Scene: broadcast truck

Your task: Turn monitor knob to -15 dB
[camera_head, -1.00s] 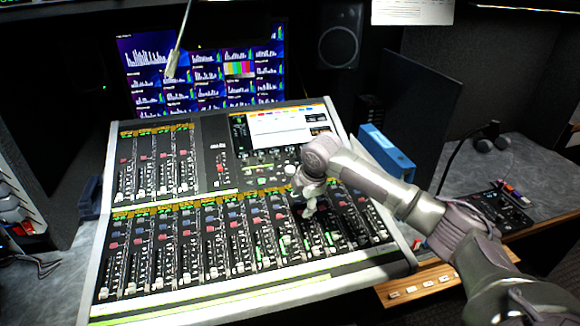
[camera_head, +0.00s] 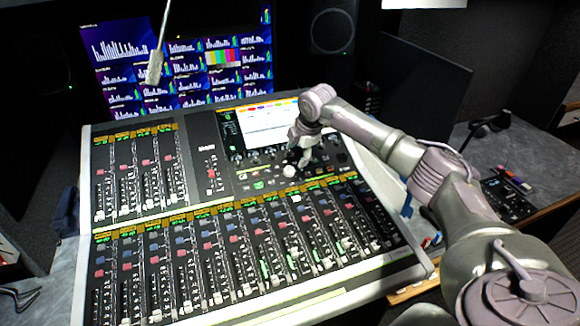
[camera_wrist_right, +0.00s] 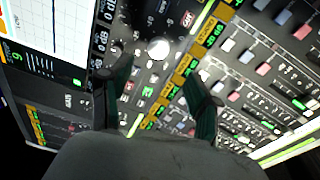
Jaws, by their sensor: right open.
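The mixing console (camera_head: 205,205) fills the middle of the head view. A pale round knob (camera_head: 289,171) sits on its upper panel below the console screen; in the wrist view a white round knob (camera_wrist_right: 158,49) lies just beyond the fingertips. I take it as the monitor knob, but no dB setting on it is readable. My right gripper (camera_head: 299,160) is just above and beside this knob in the head view. In the wrist view its two dark fingers (camera_wrist_right: 158,76) are spread with nothing between them, and the knob looks apart from both. My left gripper is out of view.
Several faders and coloured buttons surround the panel. The console screen (camera_head: 258,124) is close behind my right gripper. A thin boom with a grey tip (camera_head: 155,68) hangs at upper left. A large monitor (camera_head: 180,65) stands behind, and a dark panel (camera_head: 425,95) stands at right.

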